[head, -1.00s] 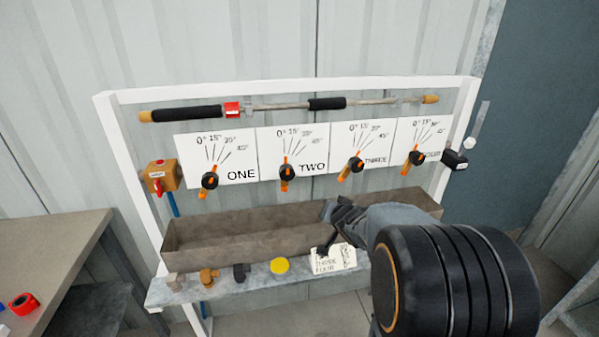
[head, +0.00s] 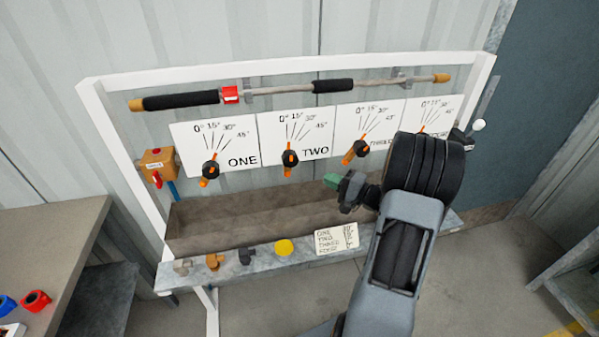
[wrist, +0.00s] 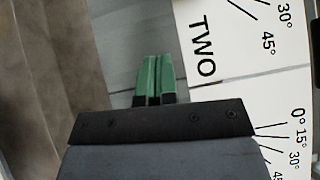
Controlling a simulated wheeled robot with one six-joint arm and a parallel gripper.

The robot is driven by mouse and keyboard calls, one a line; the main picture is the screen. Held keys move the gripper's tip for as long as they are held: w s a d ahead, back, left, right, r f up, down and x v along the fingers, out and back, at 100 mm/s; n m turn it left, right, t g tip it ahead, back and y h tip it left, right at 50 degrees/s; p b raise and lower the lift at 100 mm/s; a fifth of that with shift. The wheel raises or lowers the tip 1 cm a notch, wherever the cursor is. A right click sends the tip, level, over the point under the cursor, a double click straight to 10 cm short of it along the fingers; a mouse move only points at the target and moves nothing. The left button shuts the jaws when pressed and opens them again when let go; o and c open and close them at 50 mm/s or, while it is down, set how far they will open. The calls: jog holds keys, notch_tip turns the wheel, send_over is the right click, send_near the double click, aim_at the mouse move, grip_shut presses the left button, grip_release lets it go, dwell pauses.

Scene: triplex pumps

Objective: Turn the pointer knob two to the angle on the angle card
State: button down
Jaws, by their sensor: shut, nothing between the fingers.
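Pointer knob two (head: 290,158) is a black knob with an orange pointer on the white dial plate marked TWO (head: 318,128). Its pointer stands nearly upright, along the 0° line. The angle card (head: 337,239) lies on the ledge below the trough, with several lines of small writing; its angles are too small to read. My gripper (head: 332,181) is to the right of and below knob two, apart from it, with green fingertips together and empty. In the wrist view the fingertips (wrist: 155,75) are closed near the TWO plate (wrist: 222,50). Knob two is out of that view.
A brown trough (head: 215,232) runs below the dials. A yellow disc (head: 284,247) and several fittings sit on the ledge. A valve (head: 157,167) is at left.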

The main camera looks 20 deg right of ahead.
aim_at(289, 165)
jog(key=w+a, duration=0.5)
jog(key=a, duration=0.2)
jog(key=shift+w+r+p, duration=0.3)
jog(key=shift+w+r, duration=0.05)
jog(key=shift+w, duration=0.05)
